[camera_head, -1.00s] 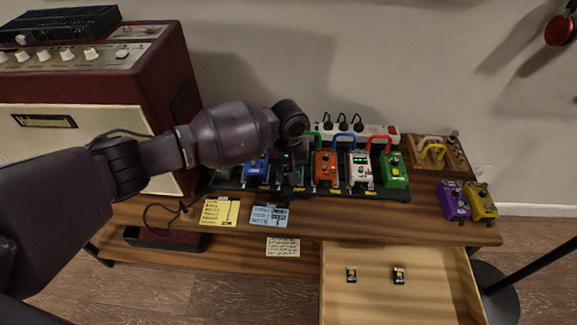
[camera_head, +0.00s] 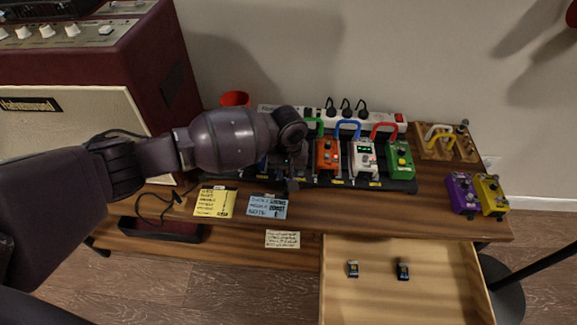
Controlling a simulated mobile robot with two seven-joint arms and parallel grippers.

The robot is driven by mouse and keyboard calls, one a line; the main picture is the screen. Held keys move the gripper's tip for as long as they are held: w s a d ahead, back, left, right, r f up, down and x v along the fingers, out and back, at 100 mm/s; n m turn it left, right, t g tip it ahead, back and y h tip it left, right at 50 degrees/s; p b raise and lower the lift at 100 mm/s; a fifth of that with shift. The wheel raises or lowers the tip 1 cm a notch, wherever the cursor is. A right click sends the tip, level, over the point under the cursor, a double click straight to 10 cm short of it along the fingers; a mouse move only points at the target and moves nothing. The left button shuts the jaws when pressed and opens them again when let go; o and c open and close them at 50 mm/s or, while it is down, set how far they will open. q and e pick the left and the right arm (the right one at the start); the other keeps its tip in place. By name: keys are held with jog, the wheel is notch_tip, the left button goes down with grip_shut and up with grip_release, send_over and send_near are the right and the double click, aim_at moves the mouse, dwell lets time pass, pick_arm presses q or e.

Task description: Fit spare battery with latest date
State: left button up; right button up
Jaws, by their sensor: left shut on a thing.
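Two small dark batteries, a left one (camera_head: 352,269) and a right one (camera_head: 402,271), lie apart in the open wooden drawer (camera_head: 440,301); their dates are too small to read. My left gripper (camera_head: 292,183) points down at the pedalboard, left of the orange pedal (camera_head: 327,157). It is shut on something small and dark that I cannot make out. My arm hides the pedals at the left of the row. A white pedal (camera_head: 363,158) with a lit green display and a green pedal (camera_head: 400,159) stand further right. My right gripper is out of view.
A yellow note (camera_head: 214,202), a blue note (camera_head: 267,206) and a cream note (camera_head: 282,239) are at the bench front. Purple (camera_head: 461,194) and yellow (camera_head: 491,195) pedals stand at the right. A white power strip (camera_head: 385,119) lies behind the row; a red amplifier (camera_head: 140,75) stands left.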

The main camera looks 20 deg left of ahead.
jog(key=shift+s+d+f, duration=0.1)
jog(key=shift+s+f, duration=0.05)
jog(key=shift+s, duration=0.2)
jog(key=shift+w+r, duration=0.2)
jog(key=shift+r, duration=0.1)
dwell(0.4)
pick_arm(q)
jog(key=shift+f, duration=0.1)
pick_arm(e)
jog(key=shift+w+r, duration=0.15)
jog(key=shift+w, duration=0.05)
pick_arm(q)
jog(key=shift+p, duration=0.5)
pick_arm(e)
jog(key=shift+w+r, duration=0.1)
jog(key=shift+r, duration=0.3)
pick_arm(q)
jog(key=shift+f, duration=0.4)
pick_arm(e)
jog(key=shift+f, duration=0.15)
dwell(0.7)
pick_arm(q)
jog(key=o, duration=1.4)
